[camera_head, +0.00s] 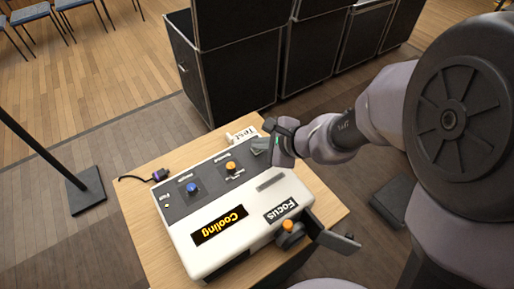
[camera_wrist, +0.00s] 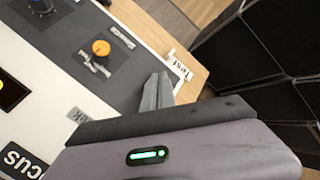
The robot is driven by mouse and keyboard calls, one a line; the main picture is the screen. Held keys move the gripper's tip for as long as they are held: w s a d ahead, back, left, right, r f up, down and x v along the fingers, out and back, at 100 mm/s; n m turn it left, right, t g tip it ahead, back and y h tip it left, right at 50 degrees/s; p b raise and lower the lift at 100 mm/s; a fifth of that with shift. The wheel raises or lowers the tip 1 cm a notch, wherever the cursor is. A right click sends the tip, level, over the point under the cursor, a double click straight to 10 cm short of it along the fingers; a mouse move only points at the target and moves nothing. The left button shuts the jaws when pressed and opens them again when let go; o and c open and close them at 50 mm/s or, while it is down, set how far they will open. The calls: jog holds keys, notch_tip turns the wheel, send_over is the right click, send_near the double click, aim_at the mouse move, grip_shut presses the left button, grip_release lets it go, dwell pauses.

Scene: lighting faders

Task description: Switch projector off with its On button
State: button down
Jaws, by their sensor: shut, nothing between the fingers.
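The white projector (camera_head: 225,250) lies on a wooden table, with a dark control panel (camera_head: 212,207) along its far side. The panel carries a blue knob (camera_head: 193,188) and an orange knob (camera_head: 231,167). The orange knob also shows in the wrist view (camera_wrist: 101,48). A lit display (camera_head: 219,226) reads "Cooling" in orange, upside down. My gripper (camera_head: 260,147) is shut and empty over the panel's far right end, to the right of the orange knob. Its fingertips (camera_wrist: 158,80) hide that part of the panel.
A "Test" tag (camera_head: 243,134) lies at the table's far edge. A "Focus" label (camera_head: 281,210) and an orange side knob (camera_head: 290,227) are at the projector's near right. Black cases (camera_head: 235,80) stand behind the table. A dark stand (camera_head: 80,190) is on the left.

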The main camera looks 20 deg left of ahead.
jog(key=shift+r, duration=0.45)
notch_tip(320, 180, up, 6)
jog(key=p, duration=0.5)
jog(key=s+d+r+n+h, duration=0.2)
jog(key=s+d+r+n, duration=0.6)
jog(key=s+d+r, duration=0.3)
jog(key=s+d+n+t+h, duration=0.1)
jog(key=s+d+h, duration=0.3)
jog(key=d, duration=0.7)
jog(key=shift+s+r+n, duration=0.4)
jog(key=shift+s+n, duration=0.3)
jog(key=shift+s, duration=0.4)
